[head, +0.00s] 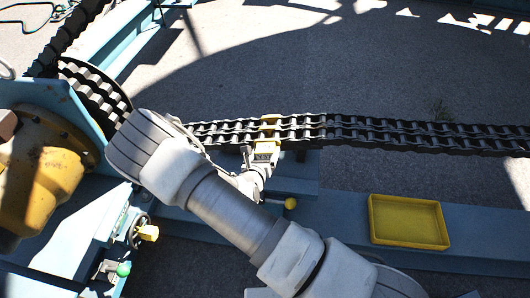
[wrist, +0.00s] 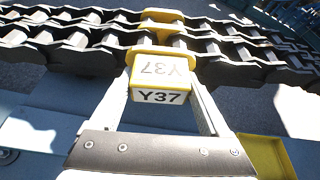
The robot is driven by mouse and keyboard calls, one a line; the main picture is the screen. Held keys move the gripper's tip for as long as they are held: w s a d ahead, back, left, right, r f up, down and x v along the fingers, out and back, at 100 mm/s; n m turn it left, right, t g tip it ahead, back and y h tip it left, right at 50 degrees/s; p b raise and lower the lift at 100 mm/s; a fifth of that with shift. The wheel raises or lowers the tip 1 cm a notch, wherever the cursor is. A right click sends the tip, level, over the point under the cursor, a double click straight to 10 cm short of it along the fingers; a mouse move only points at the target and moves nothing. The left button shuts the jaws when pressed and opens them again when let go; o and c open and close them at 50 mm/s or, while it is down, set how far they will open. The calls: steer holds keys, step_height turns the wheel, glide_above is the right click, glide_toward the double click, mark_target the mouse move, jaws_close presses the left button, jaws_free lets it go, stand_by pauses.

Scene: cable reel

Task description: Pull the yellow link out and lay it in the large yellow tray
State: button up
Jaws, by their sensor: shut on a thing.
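The yellow link (wrist: 162,73) carries a block marked Y37. It sits across the dark chain (wrist: 222,47), with yellow parts between the chain's strands. My gripper (wrist: 160,98) is shut on the Y37 block, one finger on each side of it. In the head view the yellow link (head: 269,123) shows at the chain's near edge, with my gripper (head: 262,158) at it and my arm reaching in from below. The large yellow tray (head: 408,222) lies empty on the blue beam at right; its edge also shows in the wrist view (wrist: 262,155).
The chain runs from the toothed wheel (head: 97,92) at left to the right edge. A yellow ball knob (head: 290,203) stands between my gripper and the tray. A yellow drum-shaped housing (head: 45,170) and a handwheel (head: 139,231) are at left.

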jaws_close()
steer(key=s+a+p, duration=0.3)
steer(key=s, duration=1.2)
stand_by(1.5)
steer(key=shift+r, duration=0.1)
step_height(320, 180, up, 9)
steer(key=p, duration=0.7)
stand_by(0.5)
